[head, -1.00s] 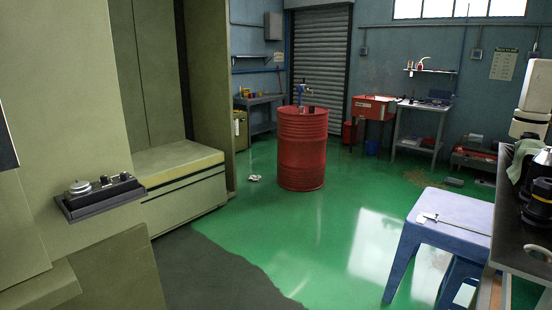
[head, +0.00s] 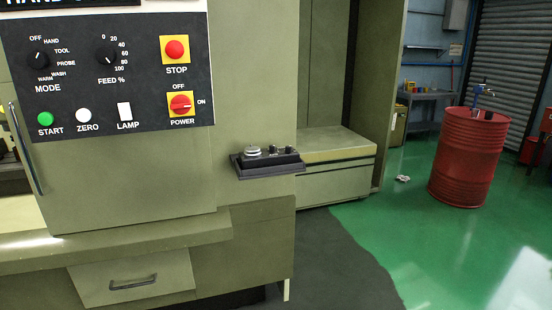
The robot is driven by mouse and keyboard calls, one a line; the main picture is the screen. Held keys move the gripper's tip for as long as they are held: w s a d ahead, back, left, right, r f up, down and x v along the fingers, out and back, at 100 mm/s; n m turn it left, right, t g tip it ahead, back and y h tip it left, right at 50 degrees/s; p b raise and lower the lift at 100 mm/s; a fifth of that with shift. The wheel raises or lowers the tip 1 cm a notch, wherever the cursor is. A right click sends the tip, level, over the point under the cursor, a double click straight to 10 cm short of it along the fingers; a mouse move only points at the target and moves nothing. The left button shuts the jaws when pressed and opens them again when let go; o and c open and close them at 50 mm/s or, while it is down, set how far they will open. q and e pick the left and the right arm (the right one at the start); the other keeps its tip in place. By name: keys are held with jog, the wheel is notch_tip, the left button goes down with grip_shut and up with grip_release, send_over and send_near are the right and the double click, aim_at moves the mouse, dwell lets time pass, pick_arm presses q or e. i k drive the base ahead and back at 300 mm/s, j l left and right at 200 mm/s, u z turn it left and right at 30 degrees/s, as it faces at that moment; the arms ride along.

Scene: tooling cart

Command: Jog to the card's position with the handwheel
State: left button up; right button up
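The handwheel pendant (head: 268,160) is a dark unit with a silver dial and small knobs. It rests on a small dark shelf (head: 268,171) on the front of the green-beige machine (head: 255,60), in the middle of the head view. A control panel (head: 110,75) fills the upper left, with MODE and FEED % knobs, a red STOP button, a red POWER switch, and START, ZERO and LAMP controls. The MODE knob (head: 38,60) is too small to read surely. The card is not identifiable in view. Neither of my grippers is in view.
A machine door with a long handle (head: 27,150) is at the left, above a ledge (head: 120,240) and a drawer (head: 133,280). A red drum (head: 468,158) stands at the right. Green floor (head: 400,230) between machine and drum is mostly clear, with a small scrap (head: 402,179) on it.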

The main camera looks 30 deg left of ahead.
aim_at(251, 152)
jog(key=u, duration=1.6)
